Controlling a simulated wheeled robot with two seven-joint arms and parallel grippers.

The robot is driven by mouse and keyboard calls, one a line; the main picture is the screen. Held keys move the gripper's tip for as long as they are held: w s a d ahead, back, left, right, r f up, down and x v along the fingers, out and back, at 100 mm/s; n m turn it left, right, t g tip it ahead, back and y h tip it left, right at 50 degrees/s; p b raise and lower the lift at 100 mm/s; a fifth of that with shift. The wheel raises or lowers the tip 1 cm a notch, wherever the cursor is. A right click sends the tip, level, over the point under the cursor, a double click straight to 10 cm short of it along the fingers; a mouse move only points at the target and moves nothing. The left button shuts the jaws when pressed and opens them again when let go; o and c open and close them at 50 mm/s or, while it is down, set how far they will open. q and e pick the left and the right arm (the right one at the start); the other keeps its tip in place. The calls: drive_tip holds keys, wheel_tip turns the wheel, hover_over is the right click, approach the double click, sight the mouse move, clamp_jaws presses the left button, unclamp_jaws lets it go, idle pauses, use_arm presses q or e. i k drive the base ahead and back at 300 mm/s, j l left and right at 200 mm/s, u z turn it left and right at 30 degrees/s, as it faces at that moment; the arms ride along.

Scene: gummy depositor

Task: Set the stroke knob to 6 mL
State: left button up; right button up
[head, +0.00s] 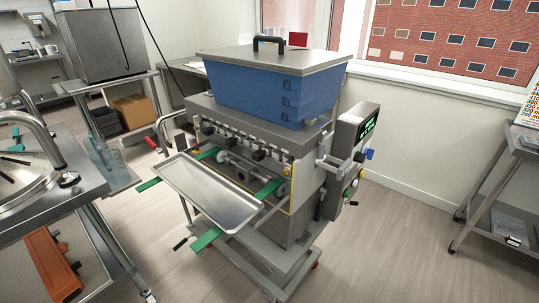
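The gummy depositor (250,140) stands in the middle of the head view, with a blue hopper (265,95) under a grey lid. A control box (350,128) on its right side has a small display with green digits (369,126), too small to read. Below the box are a blue knob (370,154), a yellow part (361,173) and a dark knob (353,203). I cannot tell which of these is the stroke knob, and no scale can be read. Neither of my grippers is in view.
A steel table with a kettle (25,165) stands at left, and a grey cart (510,165) at right. The floor (410,235) between depositor and cart is clear.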

sight(369, 153)
drive_tip(key=i+l+u, duration=0.15)
drive_tip(key=l, duration=0.25)
drive_tip(key=l+u, duration=0.1)
drive_tip(key=l, duration=0.35)
drive_tip(key=i+l+u, duration=0.15)
drive_tip(key=l, duration=0.3)
